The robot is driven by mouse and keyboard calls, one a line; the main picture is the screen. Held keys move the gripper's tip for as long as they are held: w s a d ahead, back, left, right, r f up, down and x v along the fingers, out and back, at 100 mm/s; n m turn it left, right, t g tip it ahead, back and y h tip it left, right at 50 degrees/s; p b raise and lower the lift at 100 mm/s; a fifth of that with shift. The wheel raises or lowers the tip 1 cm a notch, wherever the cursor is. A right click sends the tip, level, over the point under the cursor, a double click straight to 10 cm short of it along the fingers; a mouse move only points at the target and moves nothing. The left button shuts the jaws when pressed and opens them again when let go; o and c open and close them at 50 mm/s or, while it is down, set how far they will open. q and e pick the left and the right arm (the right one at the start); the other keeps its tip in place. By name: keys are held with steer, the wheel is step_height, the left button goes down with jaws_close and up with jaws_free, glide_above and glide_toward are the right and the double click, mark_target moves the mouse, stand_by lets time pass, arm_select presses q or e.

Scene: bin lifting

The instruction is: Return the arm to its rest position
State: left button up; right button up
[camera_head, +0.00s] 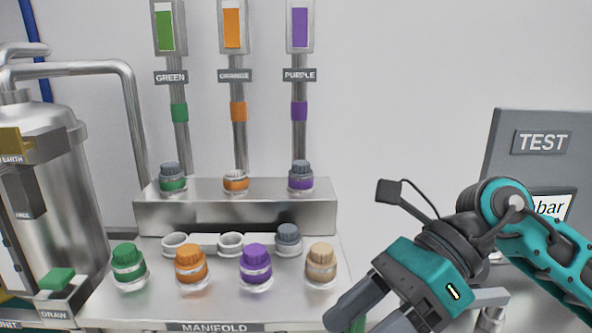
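My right arm comes in from the right, and its teal and black gripper (368,322) hangs at the lower right, pointing down and left. Its two dark fingers are apart, with a gap between them. A sliver of something green shows near the fingertips at the bottom edge, too cut off to identify. The fingers are just right of the tan-capped fitting (321,262) on the manifold (215,327) and appear apart from it. My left gripper is not in view.
Green (128,262), orange (191,264) and purple (256,263) capped fittings line the manifold's front. Behind them are white rings (175,244) and a grey cap (288,236). A metal tank (60,180) stands left. A grey TEST panel (540,145) stands behind my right arm.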

steer(key=w+a+r+m+t+y, duration=0.2)
steer(key=a+r+m+y, duration=0.15)
steer(key=m+y, duration=0.7)
steer(key=w+d+f+m+t, duration=0.25)
steer(key=w+m+t, duration=0.25)
steer(key=m+t, duration=0.65)
steer(key=w+d+f+m+t+h, duration=0.2)
steer(key=d+f+m+t+h, duration=0.15)
steer(key=f+m+h, duration=0.4)
steer(key=w+d+f+m+t+h, duration=0.1)
steer(key=d+f+m+t+h, duration=0.3)
steer(key=f+m, duration=0.55)
steer(key=s+d+f+m+g+h, duration=0.2)
steer(key=s+f+m, duration=0.3)
steer(key=f, duration=0.5)
steer(key=s+d+f+m+g+h, duration=0.3)
steer(key=s+f+m+g+h, duration=0.1)
steer(key=f, duration=0.6)
steer(key=s+m+h, duration=0.1)
steer(key=s+m, duration=0.1)
steer(key=s, duration=0.1)
steer(key=shift+s+f+m+h, duration=0.15)
steer(key=shift+s+m+h, duration=0.15)
steer(key=shift+s, duration=0.05)
